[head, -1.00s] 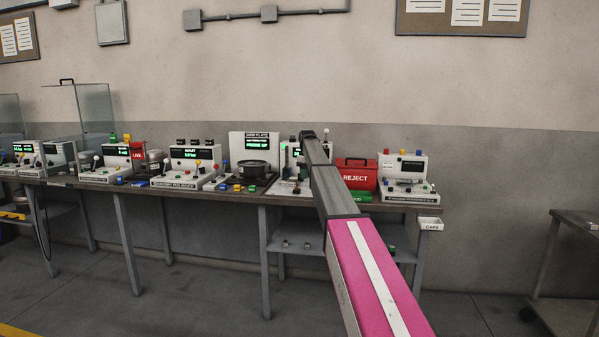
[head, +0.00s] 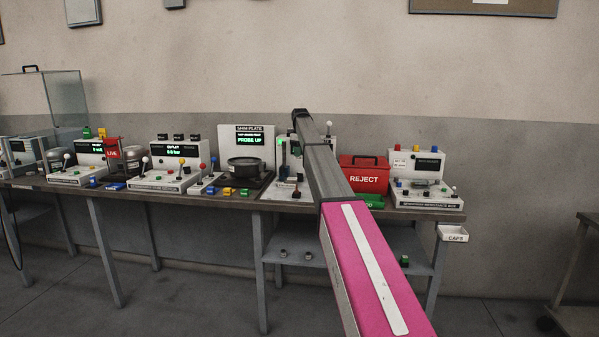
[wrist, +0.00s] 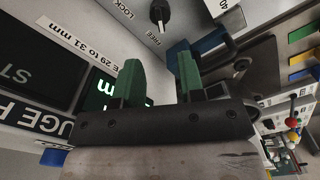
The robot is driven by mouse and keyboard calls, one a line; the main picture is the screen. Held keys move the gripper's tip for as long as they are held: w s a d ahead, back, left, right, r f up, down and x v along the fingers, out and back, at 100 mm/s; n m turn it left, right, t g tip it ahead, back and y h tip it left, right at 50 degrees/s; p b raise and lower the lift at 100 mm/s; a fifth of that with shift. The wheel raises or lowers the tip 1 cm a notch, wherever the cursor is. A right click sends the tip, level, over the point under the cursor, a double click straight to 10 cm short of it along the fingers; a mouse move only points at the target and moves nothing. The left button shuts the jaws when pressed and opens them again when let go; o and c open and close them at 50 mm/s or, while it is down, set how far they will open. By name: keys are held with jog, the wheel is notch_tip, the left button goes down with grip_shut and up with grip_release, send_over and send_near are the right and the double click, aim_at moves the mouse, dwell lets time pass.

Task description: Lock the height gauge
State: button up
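The height gauge station (head: 284,190) is a white unit on the bench, mostly hidden behind my arm in the head view. In the wrist view its white panel (wrist: 85,40) fills much of the picture, with the text "29 to 31 mm" and a lit green display (wrist: 98,92). A dark knob with a pale pointer (wrist: 161,12) sits at the top, between the words LOCK and FREE. My gripper (wrist: 160,66) has two green fingers apart with nothing between them. The knob is beyond the fingertips, apart from them.
A red REJECT box (head: 364,175) stands right of the gauge, and a shim plate station (head: 246,140) stands left of it. Other test units line the bench. A blue part (wrist: 208,45) lies close beyond the right finger. A CAPS tray (head: 453,234) hangs at the bench's right end.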

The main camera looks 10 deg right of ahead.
aim_at(300, 177)
notch_tip(300, 177, down, 10)
grip_shut()
dwell(0.4)
